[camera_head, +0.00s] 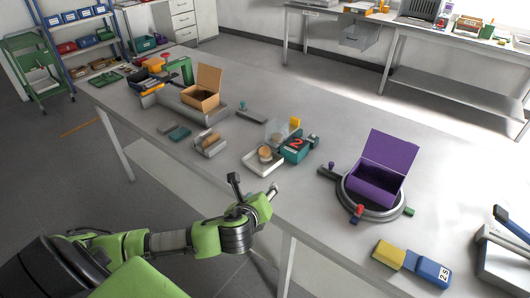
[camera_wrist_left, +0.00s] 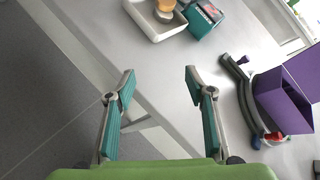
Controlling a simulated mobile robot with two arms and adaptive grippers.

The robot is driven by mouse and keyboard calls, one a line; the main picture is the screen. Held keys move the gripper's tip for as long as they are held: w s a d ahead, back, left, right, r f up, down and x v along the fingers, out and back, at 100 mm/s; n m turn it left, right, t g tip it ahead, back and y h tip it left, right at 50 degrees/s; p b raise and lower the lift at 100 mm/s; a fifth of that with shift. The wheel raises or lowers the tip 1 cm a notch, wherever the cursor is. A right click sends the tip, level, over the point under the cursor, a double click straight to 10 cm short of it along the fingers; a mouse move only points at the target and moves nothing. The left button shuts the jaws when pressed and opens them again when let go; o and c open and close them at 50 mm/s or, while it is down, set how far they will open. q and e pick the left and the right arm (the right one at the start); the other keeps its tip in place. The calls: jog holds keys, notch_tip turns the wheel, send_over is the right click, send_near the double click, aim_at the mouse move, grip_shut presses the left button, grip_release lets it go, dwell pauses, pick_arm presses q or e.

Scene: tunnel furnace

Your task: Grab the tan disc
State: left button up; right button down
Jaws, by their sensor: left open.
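The tan disc (camera_head: 265,153) sits in a small white tray (camera_head: 252,170) near the front edge of the grey table. In the left wrist view, the tan disc (camera_wrist_left: 166,5) and the white tray (camera_wrist_left: 146,25) are at the top, partly cut off by the frame. My left gripper (camera_head: 253,187) is open and empty at the table's front edge, on the near side of the tray and apart from it. Its two teal-padded fingers (camera_wrist_left: 159,75) are spread in the wrist view. My right gripper is not in view.
A teal box with a red number (camera_head: 297,149) stands right beside the tray. A purple open box (camera_head: 375,185) sits on a round dark stand to the right. A cardboard box (camera_head: 203,95) is farther back left. Yellow and blue blocks (camera_head: 428,270) lie front right.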

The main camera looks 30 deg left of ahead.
pick_arm(q)
jog(key=w+a+r+m, duration=0.1)
jog(key=w+a+r+m+t, duration=0.1)
jog(key=a+m, duration=0.1)
jog(key=w+a+r+m+y, duration=0.1)
jog(key=a, duration=0.1)
jog(key=shift+w+r+m+t, duration=0.15)
jog(key=shift+w+m+t, duration=0.15)
jog(key=shift+w+a, duration=0.15)
jog(key=shift+w, duration=0.2)
send_near(264, 154)
jog(key=x, duration=0.3)
jog(key=shift+a+f+p, duration=0.1)
jog(key=shift+f+p, duration=0.15)
jog(key=shift+p, duration=0.05)
jog(key=shift+w+a+f, duration=0.1)
jog(key=shift+w+a, duration=0.1)
jog(key=shift+w, duration=0.45)
jog(key=x, duration=0.3)
jog(key=shift+p, duration=0.4)
jog(key=shift+w+a+f, duration=0.15)
jog(key=shift+w, duration=0.35)
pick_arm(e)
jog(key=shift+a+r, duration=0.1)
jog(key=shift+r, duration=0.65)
pick_arm(q)
jog(key=c, duration=1.2)
